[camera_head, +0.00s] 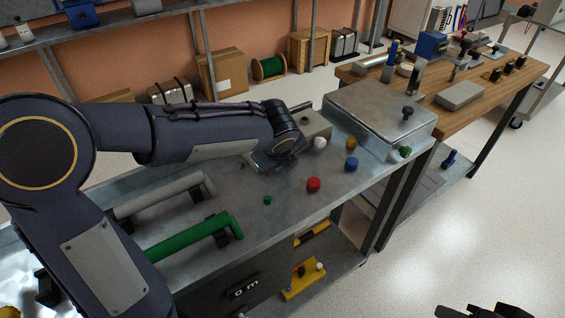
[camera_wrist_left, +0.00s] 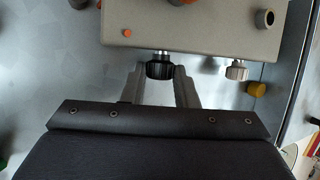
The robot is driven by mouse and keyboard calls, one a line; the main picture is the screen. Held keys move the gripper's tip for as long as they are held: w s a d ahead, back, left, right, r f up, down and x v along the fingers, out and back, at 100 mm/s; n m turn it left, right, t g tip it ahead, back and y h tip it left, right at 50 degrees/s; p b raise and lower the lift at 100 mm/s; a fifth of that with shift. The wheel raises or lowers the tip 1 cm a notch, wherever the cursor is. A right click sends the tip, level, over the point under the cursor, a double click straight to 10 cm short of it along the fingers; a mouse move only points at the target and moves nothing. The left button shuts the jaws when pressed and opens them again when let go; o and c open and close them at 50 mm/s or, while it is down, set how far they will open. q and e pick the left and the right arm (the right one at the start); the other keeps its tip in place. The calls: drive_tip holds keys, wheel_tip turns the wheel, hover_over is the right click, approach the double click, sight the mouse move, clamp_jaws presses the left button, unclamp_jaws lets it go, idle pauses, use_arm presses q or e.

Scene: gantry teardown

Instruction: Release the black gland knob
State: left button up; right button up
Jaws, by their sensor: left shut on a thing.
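The black gland knob (camera_wrist_left: 160,67) sits on a short metal stem at the near side of a grey box (camera_wrist_left: 195,25) in the left wrist view. My left gripper (camera_wrist_left: 160,78) has one finger on each side of the knob and is shut on it. In the head view my left gripper (camera_head: 275,160) is at the near left side of the grey box (camera_head: 314,126), and the black knob is hidden there. A pale knob (camera_wrist_left: 237,70) sits on the same box to the right. A dark part of my right gripper (camera_head: 470,312) shows at the bottom edge; its fingers are unclear.
Loose red (camera_head: 313,185), blue (camera_head: 351,164), yellow (camera_head: 351,142) and green (camera_head: 267,200) caps lie on the metal bench. A large metal case (camera_head: 380,115) stands at its right end. Grey (camera_head: 160,196) and green (camera_head: 190,238) bars lie at the left.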

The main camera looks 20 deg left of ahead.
idle(0.4)
use_arm(q)
drive_tip(key=o, duration=1)
drive_tip(key=shift+r, duration=0.1)
drive_tip(key=shift+p+v, duration=0.9)
drive_tip(key=shift+v, duration=2.95)
drive_tip(key=shift+s, duration=0.1)
